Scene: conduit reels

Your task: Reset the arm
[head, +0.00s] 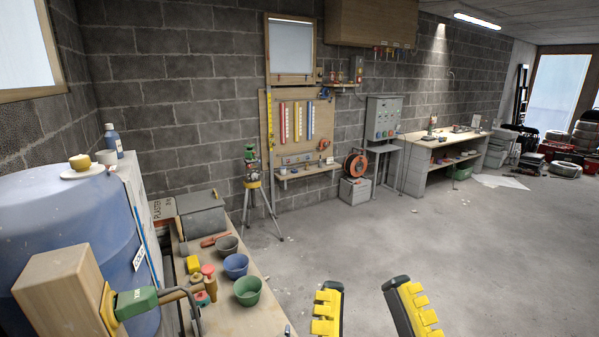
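My gripper (365,300) shows at the bottom of the head view, right of the middle. Its two yellow-and-black fingers are spread apart, with only bare concrete floor visible between them. It is open and holds nothing that I can see. The gripper is to the right of the low bench (262,312) and apart from it. The rest of my arm is out of view.
A blue drum (62,225) stands at the left, by a bench with a green bowl (248,290), a blue bowl (235,265) and a grey box (202,214). A tripod (254,190) and orange reel (355,165) stand behind. The floor (450,250) at right is clear.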

